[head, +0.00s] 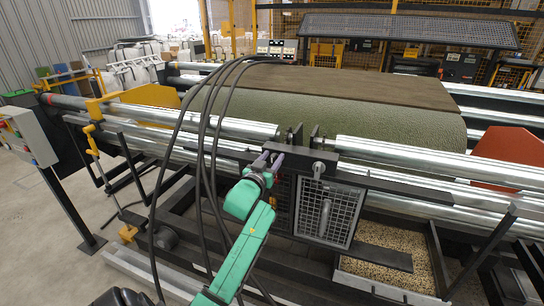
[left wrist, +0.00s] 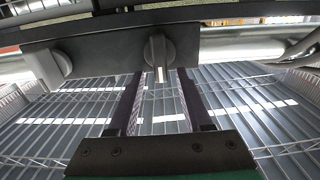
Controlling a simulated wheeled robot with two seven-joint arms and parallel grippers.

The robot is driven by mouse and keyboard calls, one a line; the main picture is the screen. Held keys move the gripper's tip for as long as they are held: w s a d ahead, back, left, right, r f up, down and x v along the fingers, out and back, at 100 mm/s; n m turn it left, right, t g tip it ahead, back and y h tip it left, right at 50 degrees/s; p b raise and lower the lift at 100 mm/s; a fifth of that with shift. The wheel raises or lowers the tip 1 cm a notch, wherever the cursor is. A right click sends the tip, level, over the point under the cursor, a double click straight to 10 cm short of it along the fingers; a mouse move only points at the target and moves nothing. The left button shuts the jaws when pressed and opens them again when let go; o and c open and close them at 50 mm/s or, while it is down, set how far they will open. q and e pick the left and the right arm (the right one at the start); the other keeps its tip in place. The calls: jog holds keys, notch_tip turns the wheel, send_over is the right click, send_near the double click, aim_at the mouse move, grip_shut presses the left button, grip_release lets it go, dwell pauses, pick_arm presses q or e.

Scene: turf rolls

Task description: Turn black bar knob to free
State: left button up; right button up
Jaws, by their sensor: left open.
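The black bar knob (left wrist: 158,50) sits on a dark panel (left wrist: 110,50) in the left wrist view. Its bar runs up and down in that picture, with a pale mark at the lower end. My left gripper (left wrist: 160,76) is open and empty, with one finger to each side of the knob's lower end. I cannot tell whether the fingers touch it. In the head view my left gripper (head: 267,161) is at the dark beam in front of the turf roll, and the bar knob is hidden or too small to make out. My right gripper is not in view.
A grey round knob (left wrist: 57,64) sits left of the bar knob in the left wrist view. The turf roll (head: 350,110) lies behind metal rollers (head: 400,158). Black cables (head: 205,150) hang across the head view. A mesh box (head: 325,212) is right of my gripper.

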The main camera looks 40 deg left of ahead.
pick_arm(q)
jog(key=shift+a, duration=0.15)
grip_shut()
jog(key=shift+m, duration=0.3)
jog(key=m, duration=0.1)
jog(key=d+m, duration=0.1)
jog(key=m, duration=0.1)
jog(key=shift+w+f, duration=0.15)
jog(key=m, duration=0.4)
jog(key=d+f+m, duration=0.1)
jog(key=m, duration=0.4)
jog(key=f+m, duration=0.1)
jog(key=m, duration=0.4)
jog(key=shift+w+d+f, duration=0.2)
jog(key=shift+w+d, duration=0.05)
jog(key=shift+m, duration=0.3)
